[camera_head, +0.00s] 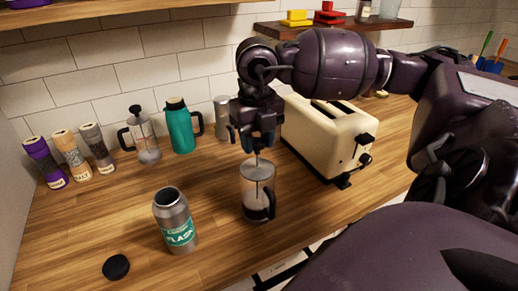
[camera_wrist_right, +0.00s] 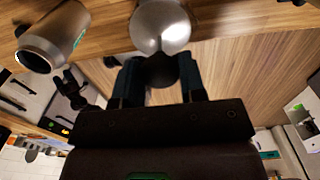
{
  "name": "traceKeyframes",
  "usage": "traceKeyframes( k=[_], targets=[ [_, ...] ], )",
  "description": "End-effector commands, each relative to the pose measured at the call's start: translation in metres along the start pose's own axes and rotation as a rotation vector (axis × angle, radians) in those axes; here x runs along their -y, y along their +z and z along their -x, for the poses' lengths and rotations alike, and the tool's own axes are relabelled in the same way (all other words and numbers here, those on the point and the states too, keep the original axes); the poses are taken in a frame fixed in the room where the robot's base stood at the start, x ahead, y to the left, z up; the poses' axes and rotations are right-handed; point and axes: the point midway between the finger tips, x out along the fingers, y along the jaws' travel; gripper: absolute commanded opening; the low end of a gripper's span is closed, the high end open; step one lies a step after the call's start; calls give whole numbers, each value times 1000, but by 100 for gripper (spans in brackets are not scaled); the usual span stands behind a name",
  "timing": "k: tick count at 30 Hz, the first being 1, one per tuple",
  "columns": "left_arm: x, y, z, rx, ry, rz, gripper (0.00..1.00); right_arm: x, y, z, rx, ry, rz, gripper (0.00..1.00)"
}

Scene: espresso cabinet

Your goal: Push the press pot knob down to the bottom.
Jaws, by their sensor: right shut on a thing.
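The press pot (camera_head: 258,190) stands upright on the wooden counter, a clear glass jar with a dark handle and a metal lid. Dark contents show low in the jar. My right gripper (camera_head: 258,147) is directly above the lid and points down. A short length of rod shows between the lid and the fingers. In the right wrist view, the fingers of my right gripper (camera_wrist_right: 160,80) are shut on the dark round knob (camera_wrist_right: 162,68), with the shiny lid (camera_wrist_right: 160,25) just beyond. The fingers mostly hide the knob in the head view. My left gripper is not in view.
A steel flask (camera_head: 174,222) stands left of the pot, with a black cap (camera_head: 116,267) near it. A cream toaster (camera_head: 322,140) stands close on the right. Behind are a second press pot (camera_head: 145,138), a teal jug (camera_head: 181,128) and grinders (camera_head: 72,155).

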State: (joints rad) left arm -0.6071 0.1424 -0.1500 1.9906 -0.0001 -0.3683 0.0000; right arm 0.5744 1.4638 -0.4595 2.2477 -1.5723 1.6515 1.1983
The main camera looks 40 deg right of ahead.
Motion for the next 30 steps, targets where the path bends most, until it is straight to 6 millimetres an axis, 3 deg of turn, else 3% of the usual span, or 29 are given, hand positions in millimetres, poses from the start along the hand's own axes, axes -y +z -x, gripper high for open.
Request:
traceKeyframes(
  k=[30],
  targets=[
    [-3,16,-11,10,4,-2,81,0,0,-24,-4,0,0,15]
  ],
)
